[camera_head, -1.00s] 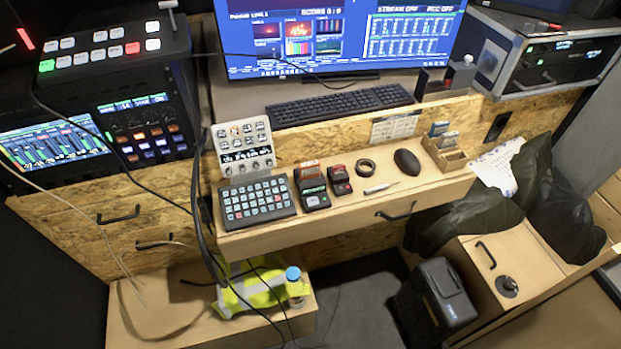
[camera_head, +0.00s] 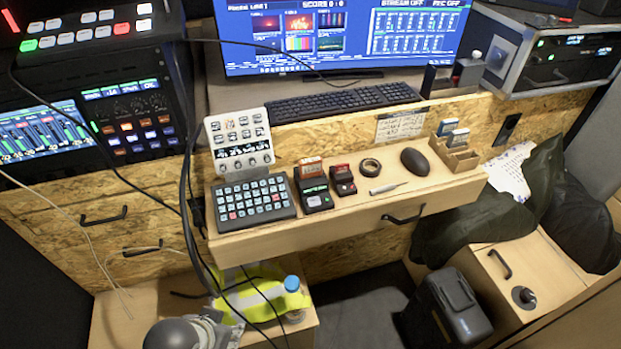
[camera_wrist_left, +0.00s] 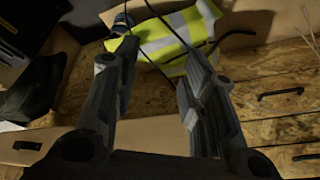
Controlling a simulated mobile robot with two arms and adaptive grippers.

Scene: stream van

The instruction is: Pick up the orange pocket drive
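A small orange block (camera_head: 310,167), which looks like the orange pocket drive, stands at the back of a black card-reader-like device (camera_head: 316,198) on the desk ledge. I cannot tell whether it sits in the device or behind it. My left gripper (camera_head: 222,330) shows at the bottom edge of the head view, low in front of the ledge and well away from the block. In the left wrist view, its two fingers (camera_wrist_left: 152,80) are apart with nothing between them. The drive is not seen in that view. My right gripper is not in view.
A keypad (camera_head: 252,203) lies left of the device; a smaller red-topped device (camera_head: 342,180), tape roll (camera_head: 370,167) and mouse (camera_head: 414,161) lie right. Cables (camera_head: 190,190) hang by the ledge's left end. A yellow vest (camera_head: 250,295) and blue-capped bottle (camera_head: 292,285) are below.

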